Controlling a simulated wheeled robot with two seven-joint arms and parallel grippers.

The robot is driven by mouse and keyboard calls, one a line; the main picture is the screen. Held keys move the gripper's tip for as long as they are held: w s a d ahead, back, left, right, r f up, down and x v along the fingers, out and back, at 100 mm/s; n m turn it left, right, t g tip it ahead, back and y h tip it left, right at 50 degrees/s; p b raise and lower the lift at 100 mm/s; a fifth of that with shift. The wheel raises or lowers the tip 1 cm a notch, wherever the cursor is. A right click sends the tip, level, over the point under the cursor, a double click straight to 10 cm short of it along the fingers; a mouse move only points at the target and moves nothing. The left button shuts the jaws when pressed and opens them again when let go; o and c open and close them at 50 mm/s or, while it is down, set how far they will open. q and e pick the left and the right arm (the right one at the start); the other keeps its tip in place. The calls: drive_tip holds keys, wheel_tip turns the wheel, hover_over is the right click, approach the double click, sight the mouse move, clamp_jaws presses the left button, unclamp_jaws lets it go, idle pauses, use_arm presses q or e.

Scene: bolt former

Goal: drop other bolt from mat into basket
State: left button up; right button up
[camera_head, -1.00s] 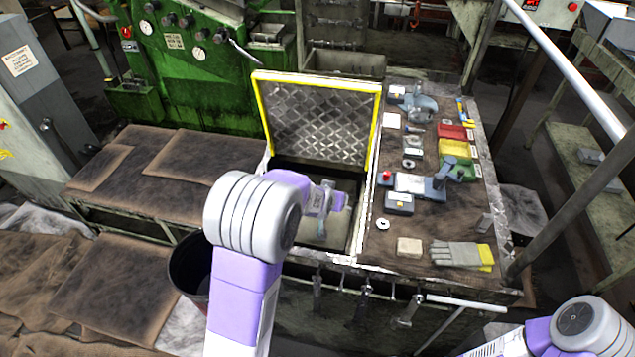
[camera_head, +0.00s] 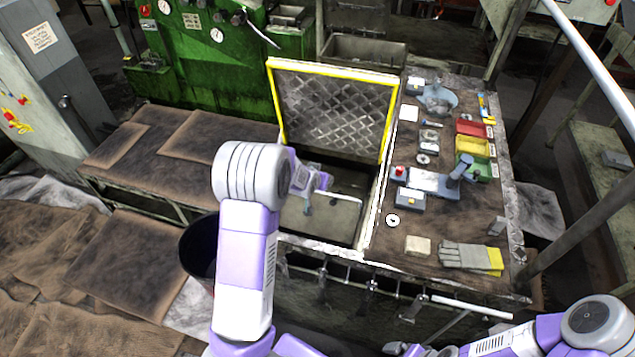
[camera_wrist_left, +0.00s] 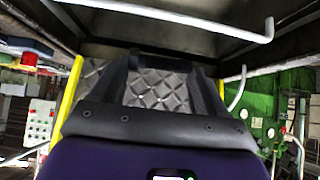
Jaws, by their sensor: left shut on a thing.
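My left gripper (camera_head: 308,207) hangs over the open tank (camera_head: 340,228) in front of its raised, yellow-edged lid (camera_head: 335,110). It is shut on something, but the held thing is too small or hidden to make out. In the left wrist view the dark gripper (camera_wrist_left: 165,95) fills the middle, with the lid's diamond plate behind it. Brown mats (camera_head: 125,265) lie at the left; I see no loose bolt on them. I cannot make out a basket clearly. My right gripper (camera_head: 405,350) is partly in view at the bottom edge, its jaws unclear.
A pale bar (camera_head: 336,197) crosses the tank beside my left gripper. A dark bucket (camera_head: 198,250) stands left of the tank. The bench at right holds gloves (camera_head: 468,257), a block (camera_head: 418,245), coloured trays (camera_head: 472,147) and tools. A green machine (camera_head: 200,75) stands behind.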

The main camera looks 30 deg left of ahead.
use_arm(q)
wheel_tip(320, 180, down, 2)
drive_tip(key=shift+f, duration=0.1)
drive_tip(key=shift+f+b, duration=0.55)
drive_tip(key=shift+b, duration=0.25)
drive_tip(key=o, duration=1.2)
drive_tip(key=shift+w+r+p+v, duration=0.1)
drive_tip(key=shift+p+v, duration=0.45)
drive_tip(key=shift+v, duration=1.6)
drive_tip(key=shift+w+r+p+v, duration=0.1)
drive_tip(key=shift+p+v, duration=0.5)
drive_tip(key=shift+v, duration=1.5)
drive_tip(key=shift+w+r+p+v, duration=0.15)
drive_tip(key=shift+p+v, duration=0.4)
drive_tip(key=shift+v, duration=1.6)
